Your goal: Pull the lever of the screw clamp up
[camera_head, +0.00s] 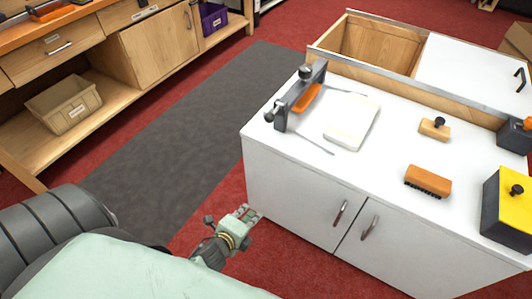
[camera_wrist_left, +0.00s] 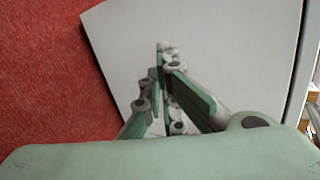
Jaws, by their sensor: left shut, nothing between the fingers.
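The screw clamp (camera_head: 287,113) stands upright on the far left end of the white cabinet top. It is dark grey, with a round knob on top and an orange part inside it. Thin metal rods stick out to its right, one near the back and one near the front; I cannot tell which part is the lever. My left gripper (camera_head: 250,213) is shut and empty, low in front of the cabinet's left side, well below the clamp and apart from it. In the left wrist view its fingers (camera_wrist_left: 166,52) point toward the plain white cabinet panel. My right gripper is not in view.
On the white cabinet top (camera_head: 290,161) lie a pale block (camera_head: 352,123), a wooden stamp (camera_head: 435,128), an orange brush (camera_head: 428,181) and a yellow-topped black box (camera_head: 508,210). Door handles (camera_head: 341,212) stick out in front. Open floor (camera_head: 180,140) lies to the left.

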